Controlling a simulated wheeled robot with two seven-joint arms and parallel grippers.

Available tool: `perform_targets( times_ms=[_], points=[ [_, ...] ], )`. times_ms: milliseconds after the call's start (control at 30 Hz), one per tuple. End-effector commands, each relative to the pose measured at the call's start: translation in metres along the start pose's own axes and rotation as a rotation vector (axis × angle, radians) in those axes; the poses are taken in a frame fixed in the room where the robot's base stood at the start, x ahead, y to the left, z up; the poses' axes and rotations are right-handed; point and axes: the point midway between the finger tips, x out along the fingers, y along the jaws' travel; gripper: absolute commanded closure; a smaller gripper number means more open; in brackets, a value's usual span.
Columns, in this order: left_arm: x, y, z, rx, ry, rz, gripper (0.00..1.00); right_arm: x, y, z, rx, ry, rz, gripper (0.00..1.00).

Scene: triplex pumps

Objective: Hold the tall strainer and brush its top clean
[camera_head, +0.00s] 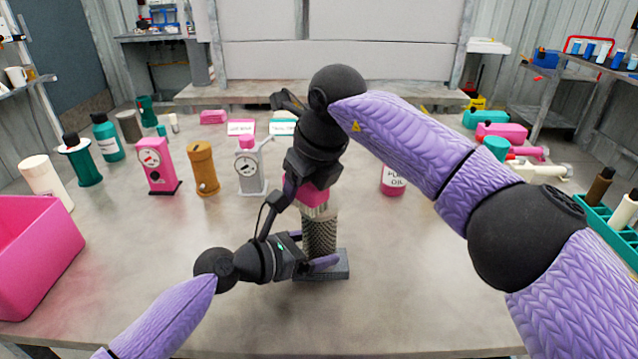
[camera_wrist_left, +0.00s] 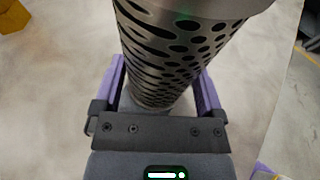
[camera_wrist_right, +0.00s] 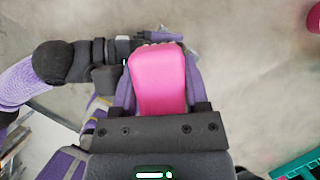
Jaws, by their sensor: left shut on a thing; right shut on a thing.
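The tall strainer (camera_head: 319,234) is a grey perforated metal cylinder standing upright on a dark grey block (camera_head: 338,272) in the middle of the table. My left gripper (camera_head: 312,250) is shut around its lower part; the left wrist view shows the perforated wall (camera_wrist_left: 180,45) between both fingers. My right gripper (camera_head: 306,190) is above it, shut on a pink brush (camera_head: 313,195) with pale bristles pointing down. The bristles are at the strainer's top and hide its rim. The right wrist view shows the pink brush back (camera_wrist_right: 158,80) between the fingers.
A pink gauge pump (camera_head: 157,163), an ochre cylinder (camera_head: 203,168) and a grey gauge pump (camera_head: 248,170) stand behind to the left. A pink bin (camera_head: 35,250) is at the left edge. A pink oil container (camera_head: 393,181) stands to the right. The front table is clear.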

Motion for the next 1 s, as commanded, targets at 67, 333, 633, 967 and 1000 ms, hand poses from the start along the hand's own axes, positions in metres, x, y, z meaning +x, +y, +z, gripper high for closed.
perform_targets(
  times_ms=[67, 333, 633, 967, 1000],
  points=[
    [0.001, -0.001, 0.0, 0.004, 0.0, -0.002, 0.43, 0.004, 0.007, 0.004, -0.002, 0.001, 0.005, 1.0],
    [0.002, -0.003, 0.001, 0.009, -0.001, -0.009, 0.43, 0.001, 0.006, 0.002, -0.005, -0.002, 0.014, 1.0],
    [0.001, -0.002, 0.0, 0.005, 0.0, -0.005, 0.43, -0.007, -0.013, -0.013, -0.004, -0.001, 0.009, 1.0],
    [0.001, -0.001, 0.0, 0.003, 0.0, -0.002, 0.43, -0.012, -0.036, -0.035, -0.001, 0.002, 0.005, 1.0],
    [0.0, -0.001, 0.0, 0.003, 0.0, -0.002, 0.43, -0.012, -0.036, -0.035, -0.001, 0.002, 0.005, 1.0]
  ],
)
